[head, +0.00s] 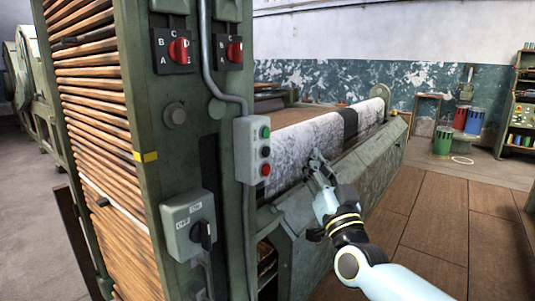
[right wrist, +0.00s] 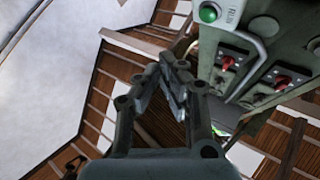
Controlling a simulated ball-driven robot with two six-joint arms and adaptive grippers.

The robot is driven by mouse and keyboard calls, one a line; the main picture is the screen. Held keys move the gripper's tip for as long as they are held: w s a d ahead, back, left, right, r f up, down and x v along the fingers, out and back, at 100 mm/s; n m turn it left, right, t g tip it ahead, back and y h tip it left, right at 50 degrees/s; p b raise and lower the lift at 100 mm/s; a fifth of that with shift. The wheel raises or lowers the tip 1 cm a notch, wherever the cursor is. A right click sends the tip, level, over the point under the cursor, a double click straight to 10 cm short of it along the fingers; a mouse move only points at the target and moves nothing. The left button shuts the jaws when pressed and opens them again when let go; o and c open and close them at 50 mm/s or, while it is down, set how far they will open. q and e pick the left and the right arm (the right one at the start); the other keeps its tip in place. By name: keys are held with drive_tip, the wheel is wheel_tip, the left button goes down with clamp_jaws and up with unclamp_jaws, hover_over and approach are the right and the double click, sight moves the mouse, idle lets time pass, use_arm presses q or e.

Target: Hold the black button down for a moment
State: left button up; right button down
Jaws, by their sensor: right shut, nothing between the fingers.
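The black button (head: 265,152) is the middle one on a pale grey box fixed to the green machine post, between a green button (head: 265,132) and a red button (head: 265,170). My right gripper (head: 314,161) is shut and empty, to the right of the box and apart from it in the head view, in front of the pale roll. In the right wrist view its fingers (right wrist: 170,68) are together; the green button (right wrist: 209,12) shows at the top, and I cannot make out the black button there. My left gripper is not in view.
A grey box with a black rotary knob (head: 202,233) sits lower on the post. Red selector switches (head: 179,51) are higher up. A grey conduit (head: 207,60) runs down to the button box. Wooden floor (head: 440,220) is open at the right.

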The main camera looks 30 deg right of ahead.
sight(266, 152)
drive_tip(key=w+a+b, duration=0.3)
drive_tip(key=w+b, duration=0.1)
drive_tip(key=w, duration=0.4)
drive_tip(key=shift+a, duration=0.15)
idle(1.3)
drive_tip(key=shift+w, duration=0.15)
drive_tip(key=shift+w+a, duration=0.2)
drive_tip(key=shift+w, duration=0.05)
drive_tip(key=shift+w+a+b, duration=0.2)
drive_tip(key=shift+w+b, duration=0.15)
drive_tip(key=shift+w, duration=0.15)
idle(2.6)
idle(0.7)
drive_tip(key=shift+s+d+p, duration=0.2)
drive_tip(key=shift+s+p, duration=0.15)
drive_tip(key=shift+s, duration=0.1)
drive_tip(key=shift+s+d+p, duration=0.2)
drive_tip(key=shift+s+p, duration=0.1)
drive_tip(key=shift+s, duration=0.15)
